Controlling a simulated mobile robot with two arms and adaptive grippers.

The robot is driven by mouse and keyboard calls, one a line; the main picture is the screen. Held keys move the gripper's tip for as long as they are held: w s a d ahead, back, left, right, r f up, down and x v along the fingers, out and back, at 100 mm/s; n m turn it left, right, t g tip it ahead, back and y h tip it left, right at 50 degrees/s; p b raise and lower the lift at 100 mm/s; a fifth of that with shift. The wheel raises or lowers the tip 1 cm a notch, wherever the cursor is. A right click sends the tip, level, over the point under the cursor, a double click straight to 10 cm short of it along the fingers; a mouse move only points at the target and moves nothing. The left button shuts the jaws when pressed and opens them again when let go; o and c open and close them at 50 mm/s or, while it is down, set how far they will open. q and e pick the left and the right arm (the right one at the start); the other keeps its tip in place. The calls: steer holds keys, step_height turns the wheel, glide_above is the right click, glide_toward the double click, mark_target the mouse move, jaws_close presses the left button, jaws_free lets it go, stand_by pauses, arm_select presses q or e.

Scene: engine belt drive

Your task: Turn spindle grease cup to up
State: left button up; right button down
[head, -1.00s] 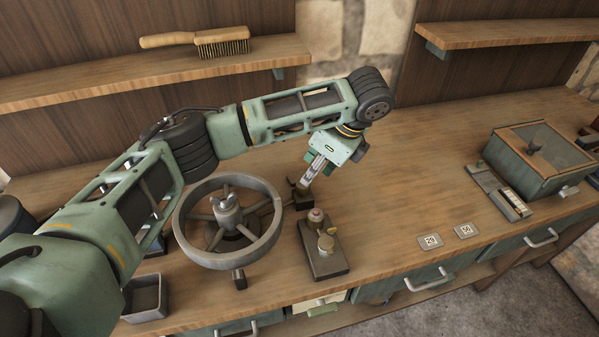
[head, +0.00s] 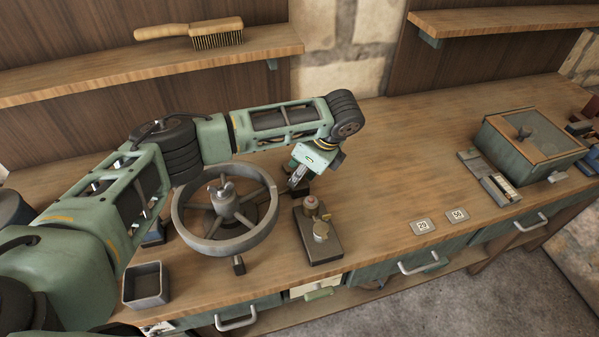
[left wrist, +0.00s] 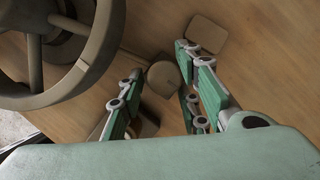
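A grey handwheel (head: 190,235) with a wing-nut hub stands on the bench; its rim also shows in the left wrist view (left wrist: 88,62). My left gripper (head: 294,181) is low over the bench, just right of the wheel. In the left wrist view its two green-padded fingers (left wrist: 160,66) are apart. A round brown cap (left wrist: 163,78) with a thin stem toward the wheel shows between them; it may be the grease cup. I cannot tell whether either finger touches it. In the head view the gripper mostly hides that spot. My right gripper is not in view.
A dark block (head: 318,250) with a brass and a reddish knob stands in front of the gripper. An open grey tray (head: 147,301) is at front left. Two number tags (head: 423,226) and a lidded green box (head: 530,150) are right. The bench middle is clear.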

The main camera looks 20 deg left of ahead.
arm_select(q)
steer(key=shift+f, duration=0.1)
steer(key=c, duration=0.4)
jaws_close()
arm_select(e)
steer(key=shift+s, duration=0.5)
